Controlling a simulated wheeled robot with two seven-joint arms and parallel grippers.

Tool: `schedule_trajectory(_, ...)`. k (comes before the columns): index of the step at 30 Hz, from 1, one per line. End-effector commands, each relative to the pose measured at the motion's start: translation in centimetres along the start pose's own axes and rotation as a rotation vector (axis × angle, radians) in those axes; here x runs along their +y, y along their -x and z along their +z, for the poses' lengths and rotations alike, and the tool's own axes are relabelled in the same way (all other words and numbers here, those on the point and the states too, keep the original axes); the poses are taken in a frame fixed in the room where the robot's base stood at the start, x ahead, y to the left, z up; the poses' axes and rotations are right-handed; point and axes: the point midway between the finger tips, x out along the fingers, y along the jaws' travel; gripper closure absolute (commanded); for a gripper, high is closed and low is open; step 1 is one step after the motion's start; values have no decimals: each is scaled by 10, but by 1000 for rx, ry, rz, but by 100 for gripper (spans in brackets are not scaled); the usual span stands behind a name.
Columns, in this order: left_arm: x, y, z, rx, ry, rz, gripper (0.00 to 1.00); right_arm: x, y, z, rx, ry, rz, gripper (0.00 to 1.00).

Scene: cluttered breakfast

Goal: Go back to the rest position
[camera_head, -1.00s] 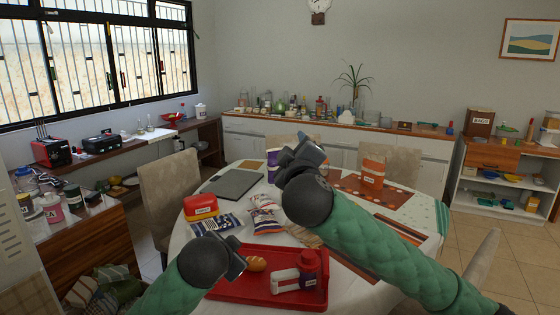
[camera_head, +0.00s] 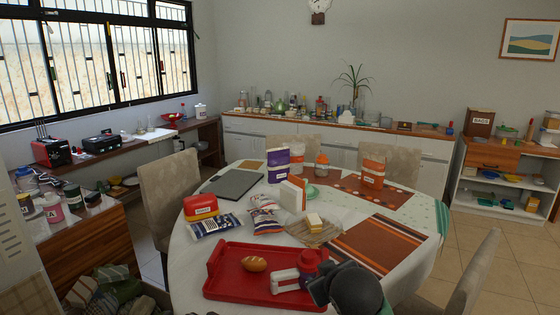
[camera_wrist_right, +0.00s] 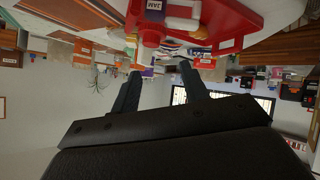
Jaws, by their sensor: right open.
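My right gripper (camera_head: 318,291) is low in the head view, at the right front corner of the red tray (camera_head: 228,284). In the right wrist view its two dark fingers (camera_wrist_right: 160,72) stand apart with nothing between them. A bread roll (camera_head: 254,264) and a red-lidded jar (camera_head: 309,262) are on the tray, with a white and dark item (camera_head: 285,281) beside the jar. The jar, labelled JAM, also shows in the right wrist view (camera_wrist_right: 151,22). My left gripper is in neither view.
The round white table (camera_head: 190,262) holds a laptop (camera_head: 231,184), a red toast box (camera_head: 201,207), bags (camera_head: 264,217), an orange package (camera_head: 373,170) and a striped mat (camera_head: 376,243). Chairs stand around it, one at the right front (camera_head: 470,275).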

Motion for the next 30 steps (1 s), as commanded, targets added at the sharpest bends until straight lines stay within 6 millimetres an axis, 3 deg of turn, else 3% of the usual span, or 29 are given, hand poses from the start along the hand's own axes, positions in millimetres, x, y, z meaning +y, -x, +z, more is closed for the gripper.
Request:
schedule_trajectory(1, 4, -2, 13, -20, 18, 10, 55, -4, -2, 18, -25, -25, -16, 55)
schedule_trajectory(17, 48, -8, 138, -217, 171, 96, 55, -49, 0, 192, -296, -238, -106, 55)
schedule_trajectory(23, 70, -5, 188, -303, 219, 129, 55, -78, 11, 263, -418, -299, -140, 55)
schedule_trajectory(30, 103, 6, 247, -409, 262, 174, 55, -124, 38, 341, -566, -351, -196, 55)
